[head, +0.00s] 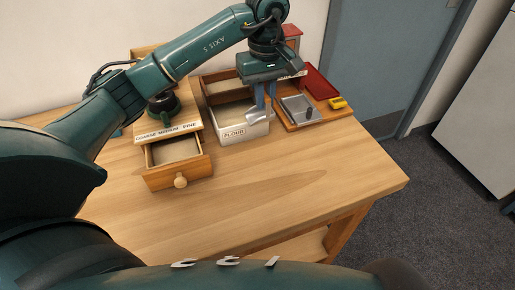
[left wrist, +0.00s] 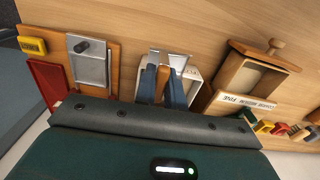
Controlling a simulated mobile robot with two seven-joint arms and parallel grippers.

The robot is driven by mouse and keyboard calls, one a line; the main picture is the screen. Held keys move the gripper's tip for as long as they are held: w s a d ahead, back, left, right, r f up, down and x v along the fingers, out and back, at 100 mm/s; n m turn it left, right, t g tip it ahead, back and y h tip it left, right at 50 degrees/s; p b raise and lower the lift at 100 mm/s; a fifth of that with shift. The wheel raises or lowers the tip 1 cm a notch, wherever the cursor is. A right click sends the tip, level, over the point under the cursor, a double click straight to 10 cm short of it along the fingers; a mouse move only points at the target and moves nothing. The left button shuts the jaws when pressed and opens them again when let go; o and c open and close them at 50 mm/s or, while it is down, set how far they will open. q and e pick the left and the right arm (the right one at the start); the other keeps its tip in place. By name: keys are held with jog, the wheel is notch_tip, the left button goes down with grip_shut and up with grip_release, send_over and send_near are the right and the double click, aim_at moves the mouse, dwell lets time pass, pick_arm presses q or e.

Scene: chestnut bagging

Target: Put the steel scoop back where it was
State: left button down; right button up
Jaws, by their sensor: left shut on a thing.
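The steel scoop (head: 257,115) is in the jaws of my left gripper (head: 266,102), at the white bin marked FLOUR (head: 233,134). The scoop's bright metal end also shows in the left wrist view (left wrist: 168,57), just beyond my two blue fingers. My left gripper (left wrist: 163,88) is shut on the scoop, pointing down over the right part of the bin. The bin's rim (left wrist: 197,76) shows beside the fingers in the left wrist view. I cannot tell whether the scoop touches the bin. My right gripper is not in view.
A wooden box (head: 165,134) marked COARSE, MEDIUM, FINE has its drawer (head: 178,175) pulled out, left of the bin. At the right, a board holds a grey metal plate with a dark knob (head: 297,108), a red tray (head: 320,83) and a yellow block (head: 338,103). The table's front is clear.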

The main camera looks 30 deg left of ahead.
aim_at(265, 120)
pick_arm(q)
jog(key=shift+s+d+f, duration=0.1)
jog(key=shift+s+f, duration=0.15)
jog(key=shift+f, duration=0.2)
notch_tip(265, 120, down, 4)
jog(key=shift+f+p, duration=0.15)
jog(key=shift+p, duration=0.35)
jog(key=shift+f, duration=0.65)
notch_tip(265, 120, down, 3)
jog(key=shift+f+p, duration=0.1)
jog(key=shift+p, duration=0.2)
jog(key=shift+f, duration=0.25)
jog(key=c, duration=1.9)
grip_release()
jog(key=o, duration=0.4)
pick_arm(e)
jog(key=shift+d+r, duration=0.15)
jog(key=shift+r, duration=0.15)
